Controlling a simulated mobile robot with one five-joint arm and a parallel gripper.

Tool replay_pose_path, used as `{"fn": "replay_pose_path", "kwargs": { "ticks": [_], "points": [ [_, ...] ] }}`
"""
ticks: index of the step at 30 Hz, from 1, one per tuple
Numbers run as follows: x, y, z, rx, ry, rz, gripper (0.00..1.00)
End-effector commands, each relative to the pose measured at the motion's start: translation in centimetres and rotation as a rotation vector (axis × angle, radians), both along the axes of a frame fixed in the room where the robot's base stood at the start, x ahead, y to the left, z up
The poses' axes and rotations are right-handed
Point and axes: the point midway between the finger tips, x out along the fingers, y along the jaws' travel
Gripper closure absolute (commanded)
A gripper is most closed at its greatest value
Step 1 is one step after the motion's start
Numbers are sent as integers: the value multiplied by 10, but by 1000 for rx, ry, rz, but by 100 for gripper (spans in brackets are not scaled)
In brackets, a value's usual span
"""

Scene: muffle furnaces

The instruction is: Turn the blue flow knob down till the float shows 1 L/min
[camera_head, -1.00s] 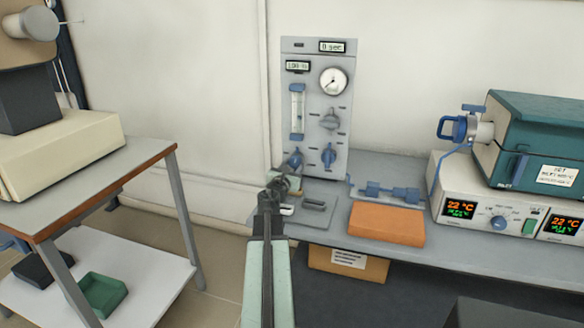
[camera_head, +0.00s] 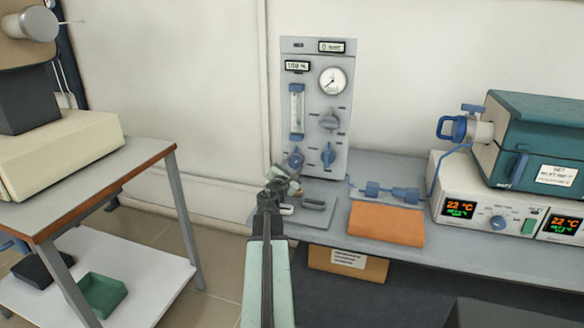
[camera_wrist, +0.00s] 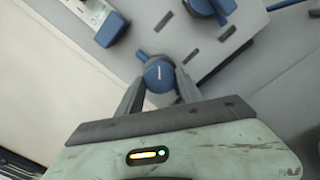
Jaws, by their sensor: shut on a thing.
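The grey gas panel (camera_head: 312,80) stands upright against the wall at the back of the bench. Its flow tube (camera_head: 297,110) is at the left of the panel; the float's reading is too small to tell. The blue flow knob (camera_head: 295,158) is below the tube, low on the panel. My gripper (camera_head: 284,178) reaches it from the front. In the wrist view the blue knob (camera_wrist: 159,74) sits between the two fingers of my gripper (camera_wrist: 160,88), which are shut on it. Its pointer sticks out to the upper left there.
Another blue knob (camera_head: 328,156) sits close to the right, with a grey knob (camera_head: 329,121) above it. An orange block (camera_head: 386,223) and a blue fitting (camera_head: 390,192) lie on the bench. A furnace controller (camera_head: 500,205) stands further right.

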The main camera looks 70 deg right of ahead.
Motion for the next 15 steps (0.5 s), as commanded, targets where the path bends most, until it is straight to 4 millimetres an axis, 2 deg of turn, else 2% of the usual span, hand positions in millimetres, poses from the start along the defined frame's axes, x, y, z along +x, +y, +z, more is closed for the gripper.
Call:
{"fn": "replay_pose_path", "kwargs": {
  "ticks": [15],
  "points": [
    [0,1,0,4,-67,-2,98]
  ]
}}
